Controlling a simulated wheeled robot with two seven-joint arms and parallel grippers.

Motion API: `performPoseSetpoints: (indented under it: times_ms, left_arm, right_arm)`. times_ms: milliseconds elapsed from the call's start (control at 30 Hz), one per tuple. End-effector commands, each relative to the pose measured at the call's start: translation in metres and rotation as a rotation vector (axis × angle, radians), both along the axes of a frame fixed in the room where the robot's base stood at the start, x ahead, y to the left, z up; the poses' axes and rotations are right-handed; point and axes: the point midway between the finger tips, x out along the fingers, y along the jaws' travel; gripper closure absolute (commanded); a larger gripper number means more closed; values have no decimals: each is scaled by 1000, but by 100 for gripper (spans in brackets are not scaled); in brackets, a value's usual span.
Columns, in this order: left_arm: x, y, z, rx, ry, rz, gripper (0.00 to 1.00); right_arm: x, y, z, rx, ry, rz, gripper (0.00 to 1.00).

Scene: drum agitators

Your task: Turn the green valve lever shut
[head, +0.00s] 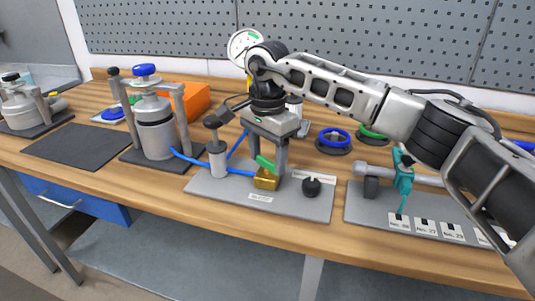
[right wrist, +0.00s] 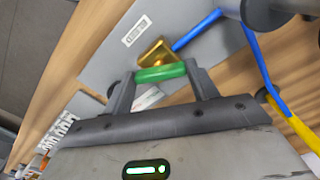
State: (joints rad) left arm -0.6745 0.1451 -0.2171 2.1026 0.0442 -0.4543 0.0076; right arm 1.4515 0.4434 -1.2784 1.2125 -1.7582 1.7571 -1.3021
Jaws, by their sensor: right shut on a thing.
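The green valve lever (head: 264,162) sits on a brass valve body (head: 266,182) on a grey base plate (head: 228,194) in the middle of the bench. My right gripper (head: 268,157) reaches down over it with one finger on each side. In the right wrist view the green lever (right wrist: 161,73) spans between the two fingers of the right gripper (right wrist: 160,80), which is shut on it. The brass body (right wrist: 156,52) shows just beyond the lever. A blue hose (right wrist: 197,30) runs from the brass body. My left gripper is not in view.
A grey cylinder with a dark top (head: 217,155) stands left of the valve, and a black knob (head: 312,186) sits to its right. A stirred drum (head: 155,132) stands further left. A teal clamp on a pipe (head: 403,175) is at the right, under my right arm.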

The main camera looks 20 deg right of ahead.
Motion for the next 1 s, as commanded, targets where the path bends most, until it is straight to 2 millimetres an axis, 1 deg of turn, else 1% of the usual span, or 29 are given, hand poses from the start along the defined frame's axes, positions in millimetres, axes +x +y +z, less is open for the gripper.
performPoseSetpoints:
  times_ms: [600,800,1000]
  left_arm:
    - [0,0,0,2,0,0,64]
    - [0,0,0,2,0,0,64]
    - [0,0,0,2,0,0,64]
  right_arm:
    - [1,-1,1,-2,-3,-587,65]
    - [1,-1,1,-2,-4,-759,65]
    - [1,-1,1,-1,-4,-893,65]
